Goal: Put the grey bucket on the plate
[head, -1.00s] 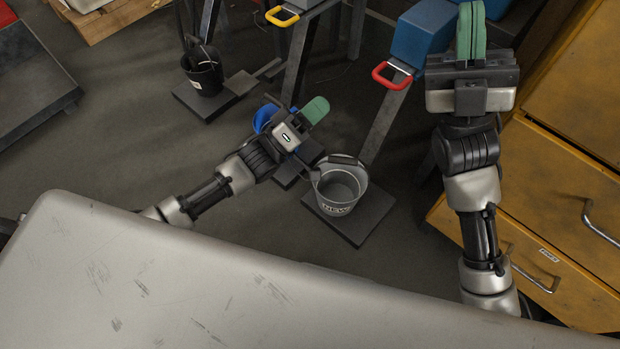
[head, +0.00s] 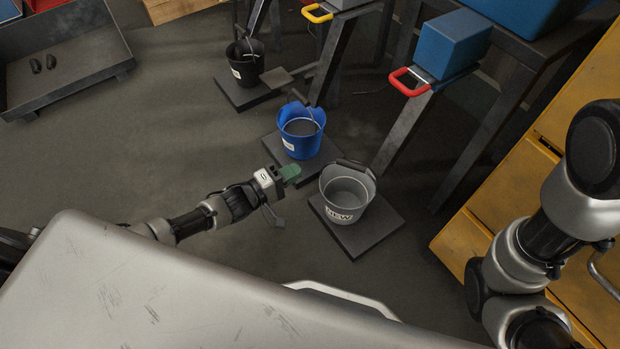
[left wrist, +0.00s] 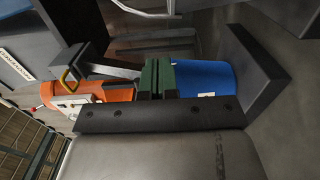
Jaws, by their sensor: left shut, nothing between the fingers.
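The grey bucket (head: 338,213), marked NEW, stands upright on a dark square plate (head: 374,234) on the floor, in the middle right of the head view. Its dark handle lies at the back of the rim. My left gripper (head: 291,172) has green fingers, is shut and empty, and is just left of the grey bucket, apart from it. In the left wrist view the green fingers (left wrist: 157,78) are close together, with the blue bucket (left wrist: 205,78) beyond them. My right gripper is out of view; only its arm shows at the right.
The blue bucket (head: 302,143) and a black bucket (head: 245,70) stand on dark plates behind. A bench leg and red handle (head: 407,82) rise behind the grey bucket. Yellow drawers (head: 500,185) stand right. Open floor lies to the left.

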